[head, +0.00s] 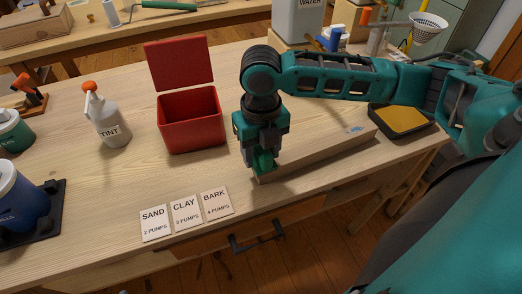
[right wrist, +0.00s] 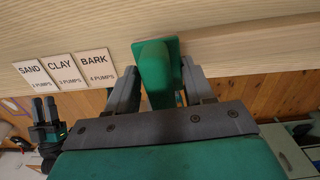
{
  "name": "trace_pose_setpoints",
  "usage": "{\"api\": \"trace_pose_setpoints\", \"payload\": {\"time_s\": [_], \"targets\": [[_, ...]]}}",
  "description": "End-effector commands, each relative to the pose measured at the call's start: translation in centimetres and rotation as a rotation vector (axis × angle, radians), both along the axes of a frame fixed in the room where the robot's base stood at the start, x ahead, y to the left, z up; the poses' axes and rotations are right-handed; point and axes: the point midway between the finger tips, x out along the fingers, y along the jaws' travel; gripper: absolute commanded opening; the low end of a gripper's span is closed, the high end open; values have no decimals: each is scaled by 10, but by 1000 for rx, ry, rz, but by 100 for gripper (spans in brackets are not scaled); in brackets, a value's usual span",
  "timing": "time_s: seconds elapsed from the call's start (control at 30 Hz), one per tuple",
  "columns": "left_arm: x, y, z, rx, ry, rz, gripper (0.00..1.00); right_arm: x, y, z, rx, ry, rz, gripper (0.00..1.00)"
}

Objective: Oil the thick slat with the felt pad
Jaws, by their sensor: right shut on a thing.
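The thick slat (head: 325,151) is a pale wooden bar lying along the front right of the workbench. It also shows in the right wrist view (right wrist: 250,45). My right gripper (head: 263,163) is shut on the green felt pad (right wrist: 155,68), holding its handle between the fingers. The pad (head: 264,160) is at the slat's near left end, face down; whether it touches the wood I cannot tell. A dark tray with a yellow inside (head: 402,119) stands right of the slat. My left gripper (right wrist: 45,112) appears small and dark at the left of the right wrist view, away from the slat.
An open red box (head: 192,122) and a TINT spray bottle (head: 107,118) stand left of my right arm. SAND, CLAY and BARK cards (head: 185,212) lie near the front edge. A blue container (head: 22,200) stands at the far left. Bare wood lies between them.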

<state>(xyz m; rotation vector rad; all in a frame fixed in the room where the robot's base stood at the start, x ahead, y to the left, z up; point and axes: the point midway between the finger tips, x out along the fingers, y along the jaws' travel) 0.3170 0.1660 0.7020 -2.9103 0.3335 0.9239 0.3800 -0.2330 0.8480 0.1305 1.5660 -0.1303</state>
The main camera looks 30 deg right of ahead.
Motion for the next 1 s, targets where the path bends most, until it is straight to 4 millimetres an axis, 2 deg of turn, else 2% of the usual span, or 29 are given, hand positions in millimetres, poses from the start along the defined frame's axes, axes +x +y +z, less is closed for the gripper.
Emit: {"api": "trace_pose_setpoints", "payload": {"time_s": [0.13,1.0], "targets": [[6,-2,8,-5,-19,-2,38,0,0,1,0,-1,-1,13],[4,1,4,0,-15,1,38,0,0,-9,1,1,-1,13]]}}
